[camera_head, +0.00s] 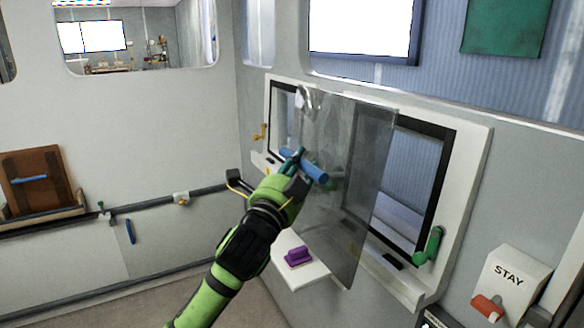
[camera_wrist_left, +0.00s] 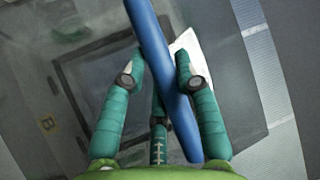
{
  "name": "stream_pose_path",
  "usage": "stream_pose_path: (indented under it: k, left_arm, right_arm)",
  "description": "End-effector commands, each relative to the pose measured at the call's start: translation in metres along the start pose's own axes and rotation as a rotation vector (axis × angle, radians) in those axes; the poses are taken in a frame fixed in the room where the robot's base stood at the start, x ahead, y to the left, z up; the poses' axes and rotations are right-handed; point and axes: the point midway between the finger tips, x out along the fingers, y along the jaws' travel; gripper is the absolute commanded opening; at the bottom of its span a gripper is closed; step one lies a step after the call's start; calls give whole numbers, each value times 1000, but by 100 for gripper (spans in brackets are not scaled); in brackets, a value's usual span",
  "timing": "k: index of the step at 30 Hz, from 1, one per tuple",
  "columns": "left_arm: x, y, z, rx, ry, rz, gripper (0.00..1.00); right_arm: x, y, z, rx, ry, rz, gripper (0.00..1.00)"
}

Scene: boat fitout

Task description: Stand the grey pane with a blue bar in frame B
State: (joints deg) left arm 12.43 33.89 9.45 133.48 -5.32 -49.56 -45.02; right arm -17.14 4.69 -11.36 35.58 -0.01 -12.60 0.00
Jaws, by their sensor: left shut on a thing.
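The grey pane (camera_head: 350,200) is smoky and see-through, with a blue bar (camera_head: 312,168) across its face. My left gripper (camera_head: 298,165) is shut on the blue bar, which also crosses the left wrist view (camera_wrist_left: 160,60) between the fingers (camera_wrist_left: 158,78). The pane is held roughly upright in front of a white window frame (camera_head: 470,165) with a dark inner border. It overlaps the frame's left and middle parts and looks apart from it; the exact gap cannot be told. A yellow B label (camera_wrist_left: 47,124) shows beside the dark border in the left wrist view. My right gripper is out of view.
A green handle (camera_head: 430,246) is at the frame's lower right, and a brass latch (camera_head: 260,132) at its left. A brown panel (camera_head: 35,165) rests far left.

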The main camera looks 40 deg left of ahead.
Motion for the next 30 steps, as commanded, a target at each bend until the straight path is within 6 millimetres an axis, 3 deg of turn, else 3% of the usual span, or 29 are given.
stream_pose_path:
  k: [15,30]
  left_arm:
    - [20,9,-16,-3,2,-12,0]
    - [23,10,-18,-1,3,-12,0]
  right_arm:
    - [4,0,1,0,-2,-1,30]
    - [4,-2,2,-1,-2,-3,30]
